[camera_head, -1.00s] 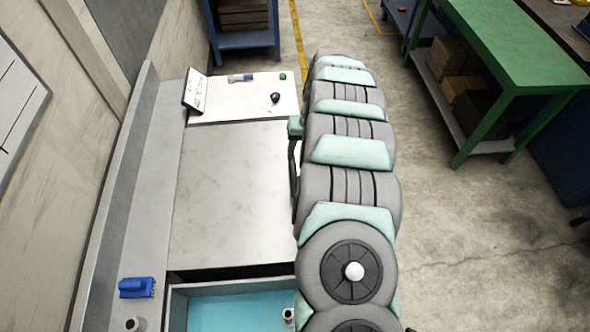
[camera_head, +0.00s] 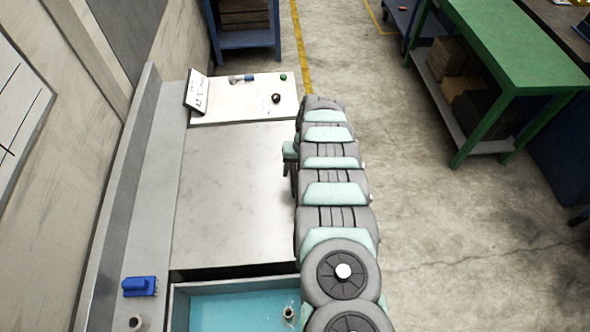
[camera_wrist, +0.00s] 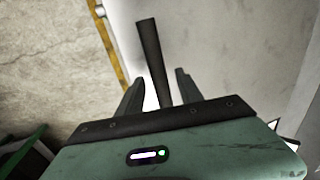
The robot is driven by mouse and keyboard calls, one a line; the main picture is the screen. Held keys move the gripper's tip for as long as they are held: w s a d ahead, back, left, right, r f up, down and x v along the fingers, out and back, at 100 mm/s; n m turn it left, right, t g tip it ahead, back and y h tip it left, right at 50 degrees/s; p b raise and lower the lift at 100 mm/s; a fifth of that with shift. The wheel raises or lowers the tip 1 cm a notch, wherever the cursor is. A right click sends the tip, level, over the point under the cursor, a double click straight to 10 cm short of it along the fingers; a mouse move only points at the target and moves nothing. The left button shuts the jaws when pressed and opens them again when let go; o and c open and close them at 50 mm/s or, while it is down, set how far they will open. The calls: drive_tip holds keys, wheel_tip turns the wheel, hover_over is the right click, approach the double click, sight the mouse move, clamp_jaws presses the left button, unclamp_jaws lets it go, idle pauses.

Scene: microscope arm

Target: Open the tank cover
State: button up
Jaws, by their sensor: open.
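A flat pale grey panel (camera_head: 235,190), which looks like the tank cover, lies flat in the head view. In front of it is an open tank with a blue-green inside (camera_head: 235,313). My gripper is at the panel's right side, mostly hidden behind my arm in the head view. In the wrist view my gripper (camera_wrist: 158,88) is open, and a dark bar (camera_wrist: 150,50), seemingly a handle, stands between its two fingers. Gaps show on both sides of the bar. Where the bar joins the panel is hidden.
A white board (camera_head: 245,99) with small items lies behind the panel. A blue object (camera_head: 139,286) sits on the left ledge. The wall is close on the left. A green table (camera_head: 500,40) stands at the right, with clear floor between.

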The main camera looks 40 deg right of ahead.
clamp_jaws()
idle(0.4)
idle(1.0)
